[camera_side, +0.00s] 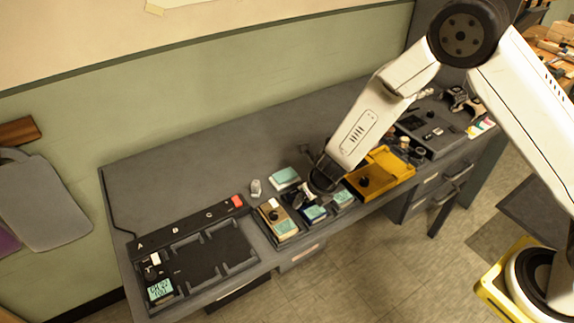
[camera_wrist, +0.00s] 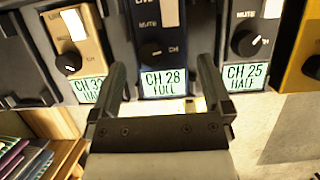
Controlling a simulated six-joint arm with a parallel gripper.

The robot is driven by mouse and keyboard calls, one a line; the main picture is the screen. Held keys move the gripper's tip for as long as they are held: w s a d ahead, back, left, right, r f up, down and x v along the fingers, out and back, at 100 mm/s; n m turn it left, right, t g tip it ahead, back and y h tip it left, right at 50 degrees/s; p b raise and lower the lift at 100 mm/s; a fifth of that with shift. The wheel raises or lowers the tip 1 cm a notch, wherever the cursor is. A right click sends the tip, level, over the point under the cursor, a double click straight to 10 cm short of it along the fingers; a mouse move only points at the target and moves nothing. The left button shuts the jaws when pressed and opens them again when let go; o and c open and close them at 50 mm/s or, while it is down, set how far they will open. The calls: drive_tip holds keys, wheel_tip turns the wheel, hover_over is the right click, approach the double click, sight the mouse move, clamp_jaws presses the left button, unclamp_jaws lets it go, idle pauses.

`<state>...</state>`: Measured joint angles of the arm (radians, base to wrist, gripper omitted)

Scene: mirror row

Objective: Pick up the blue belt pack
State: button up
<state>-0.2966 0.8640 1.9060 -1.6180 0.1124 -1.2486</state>
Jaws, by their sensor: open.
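The blue belt pack (camera_wrist: 160,22) stands in the middle of the wrist view, with a black knob and a label reading CH 28 FULL. It also shows in the side view (camera_side: 315,214), partly hidden by my arm. My gripper (camera_wrist: 163,68) is open, one finger at each side of the blue pack's label end, with nothing clearly held. Whether the fingers touch the pack cannot be told. A tan pack (camera_wrist: 86,48) labelled CH 32 or similar sits to the left, and a grey pack (camera_wrist: 245,45) labelled CH 25 HALF to the right.
A dark charging dock (camera_side: 207,255) marked A, B, C lies left on the grey table, a pack (camera_side: 160,290) in its A slot. Another pack (camera_side: 285,178) lies behind the row.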

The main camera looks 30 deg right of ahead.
drive_tip(key=shift+x, duration=1.4)
drive_tip(key=c, duration=1.2)
drive_tip(key=shift+r, duration=0.3)
drive_tip(key=shift+r, duration=4.75)
drive_tip(key=a, duration=0.3)
drive_tip(key=w+a+f, duration=0.1)
drive_tip(key=a, duration=0.6)
drive_tip(key=shift+w+a+f, duration=0.1)
drive_tip(key=shift+w+f, duration=0.05)
drive_tip(key=shift+w, duration=0.2)
drive_tip(key=s+a+f, duration=0.1)
drive_tip(key=a, duration=1.1)
drive_tip(key=shift+s+f, duration=0.15)
drive_tip(key=shift+s, duration=0.2)
